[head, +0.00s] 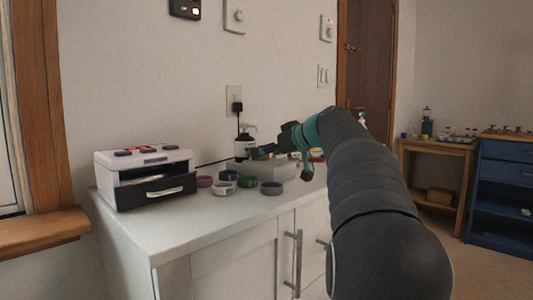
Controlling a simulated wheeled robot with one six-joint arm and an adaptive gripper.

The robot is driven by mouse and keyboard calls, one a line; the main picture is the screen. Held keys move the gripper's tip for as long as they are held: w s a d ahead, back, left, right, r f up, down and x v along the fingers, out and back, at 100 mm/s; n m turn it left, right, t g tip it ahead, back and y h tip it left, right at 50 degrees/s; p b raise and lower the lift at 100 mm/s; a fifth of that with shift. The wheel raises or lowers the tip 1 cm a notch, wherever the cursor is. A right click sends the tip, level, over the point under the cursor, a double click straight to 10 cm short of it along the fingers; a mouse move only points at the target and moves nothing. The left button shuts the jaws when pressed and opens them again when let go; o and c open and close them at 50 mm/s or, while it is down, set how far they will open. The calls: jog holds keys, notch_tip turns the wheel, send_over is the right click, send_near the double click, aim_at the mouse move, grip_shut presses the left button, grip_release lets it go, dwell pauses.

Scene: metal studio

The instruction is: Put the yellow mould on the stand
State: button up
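I cannot make out a yellow mould for sure. Several small round pots or moulds stand on the counter, among them a purple one (204,181), a green one (246,181) and a grey one (271,188). A low pale block (283,170) stands behind them, below my gripper; I cannot tell whether it is the stand.
A white-and-black machine (145,176) stands on the left of the white counter (190,222). My arm hides the counter's right part. The counter's front is clear. A wooden table (435,149) stands farther right.

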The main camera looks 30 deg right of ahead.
jog(key=v, duration=1.1)
jog(key=shift+s, duration=0.1)
jog(key=shift+c, duration=0.2)
dwell(0.6)
